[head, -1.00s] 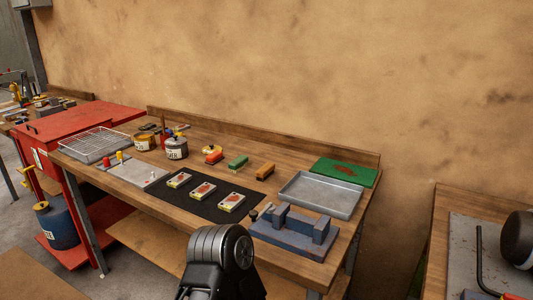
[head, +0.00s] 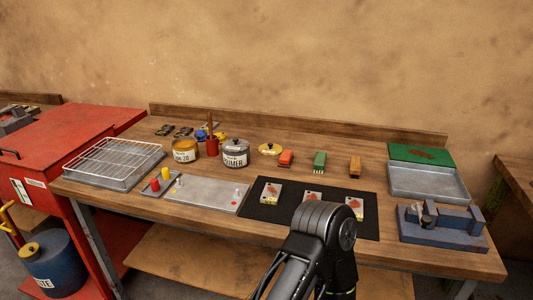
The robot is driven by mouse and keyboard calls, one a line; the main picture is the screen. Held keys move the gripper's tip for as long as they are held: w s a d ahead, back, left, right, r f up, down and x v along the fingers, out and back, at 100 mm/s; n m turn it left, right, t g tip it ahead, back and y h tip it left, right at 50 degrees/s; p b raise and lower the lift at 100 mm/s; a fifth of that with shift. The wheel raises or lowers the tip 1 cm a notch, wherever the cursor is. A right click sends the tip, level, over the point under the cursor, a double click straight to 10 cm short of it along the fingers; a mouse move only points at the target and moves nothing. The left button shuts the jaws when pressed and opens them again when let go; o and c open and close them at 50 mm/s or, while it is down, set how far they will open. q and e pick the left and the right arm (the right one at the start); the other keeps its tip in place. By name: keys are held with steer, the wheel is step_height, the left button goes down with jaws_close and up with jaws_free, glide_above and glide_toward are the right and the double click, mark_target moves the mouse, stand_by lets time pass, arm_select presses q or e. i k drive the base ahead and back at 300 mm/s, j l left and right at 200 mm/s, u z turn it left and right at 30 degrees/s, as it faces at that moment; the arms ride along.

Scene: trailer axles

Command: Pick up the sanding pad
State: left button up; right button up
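A black arm link of mine rises from the bottom middle and covers part of the mat. Neither of my grippers shows.
Small cards with reddish patches lie on the mat. Right are a grey tray (head: 428,182), a green mat (head: 422,153) and a blue vise-like fixture (head: 443,224).

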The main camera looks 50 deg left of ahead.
mark_target(285, 158)
steer(key=k+j, duration=0.3)
steer(key=j, duration=0.15)
steer(key=k+j, duration=0.25)
steer(key=j, duration=0.2)
steer(key=k+j, duration=0.3)
steer(key=j, duration=0.15)
steer(key=k+j, duration=0.3)
steer(key=j, duration=0.15)
